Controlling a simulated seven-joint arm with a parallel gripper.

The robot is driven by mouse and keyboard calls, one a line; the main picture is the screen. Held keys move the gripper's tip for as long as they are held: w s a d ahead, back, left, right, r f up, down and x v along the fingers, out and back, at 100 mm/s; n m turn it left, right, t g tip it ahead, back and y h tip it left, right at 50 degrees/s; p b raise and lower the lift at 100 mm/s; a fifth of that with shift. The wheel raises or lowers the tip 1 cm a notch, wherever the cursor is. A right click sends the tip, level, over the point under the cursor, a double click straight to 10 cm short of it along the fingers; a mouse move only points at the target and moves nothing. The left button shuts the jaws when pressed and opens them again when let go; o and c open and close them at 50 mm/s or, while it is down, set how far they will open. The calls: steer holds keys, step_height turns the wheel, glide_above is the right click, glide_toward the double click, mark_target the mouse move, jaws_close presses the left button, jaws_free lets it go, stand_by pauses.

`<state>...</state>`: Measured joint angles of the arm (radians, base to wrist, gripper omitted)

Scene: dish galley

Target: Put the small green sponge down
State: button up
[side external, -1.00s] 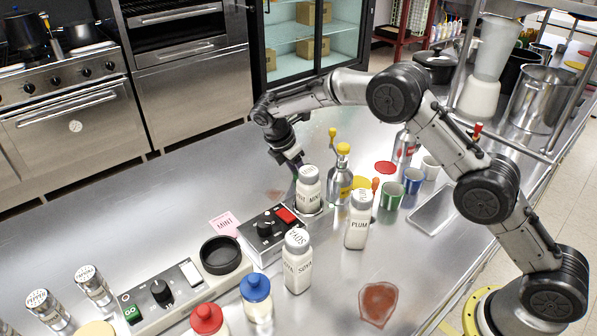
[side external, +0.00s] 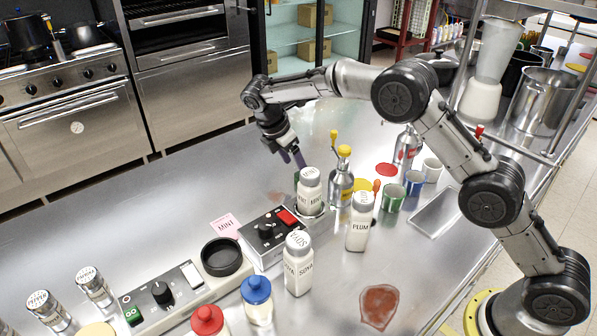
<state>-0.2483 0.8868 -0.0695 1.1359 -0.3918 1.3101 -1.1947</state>
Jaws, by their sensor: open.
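A small patch of green (side external: 297,176), which looks like the green sponge, shows just left of the white MINT bottle (side external: 310,192). The bottle hides most of it, so I cannot tell exactly how it rests. My gripper (side external: 292,158) is open, its fingers pointing down close above the green patch and behind the MINT bottle. The gap between fingertips and sponge is too small to judge.
The MINT bottle stands on the round plate of a black-and-silver device (side external: 264,236) with a red display. A steel bottle with yellow top (side external: 341,180), PLUM bottle (side external: 360,222) and SOYA bottle (side external: 298,265) stand close by. The counter left of my gripper is clear.

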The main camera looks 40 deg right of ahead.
steer(key=s+d+r+m+t+y, duration=0.1)
steer(key=s+r+m, duration=0.45)
steer(key=r, duration=0.95)
steer(key=s+d+r+m+t+y, duration=0.1)
steer(key=s+d+r+m, duration=0.1)
steer(key=s, duration=0.5)
steer(key=s+d+r+m+t+y, duration=0.1)
steer(key=s+d+r+m, duration=0.15)
steer(key=s, duration=0.45)
steer(key=s+f+m+t, duration=0.1)
steer(key=s+f+m, duration=0.2)
steer(key=s, duration=0.7)
steer(key=s+f+m+t+y, duration=0.1)
steer(key=s+f+m, duration=0.2)
steer(key=s, duration=0.7)
steer(key=shift+d+m+t, duration=0.15)
steer(key=shift+m+t, duration=0.15)
steer(key=shift+m, duration=0.7)
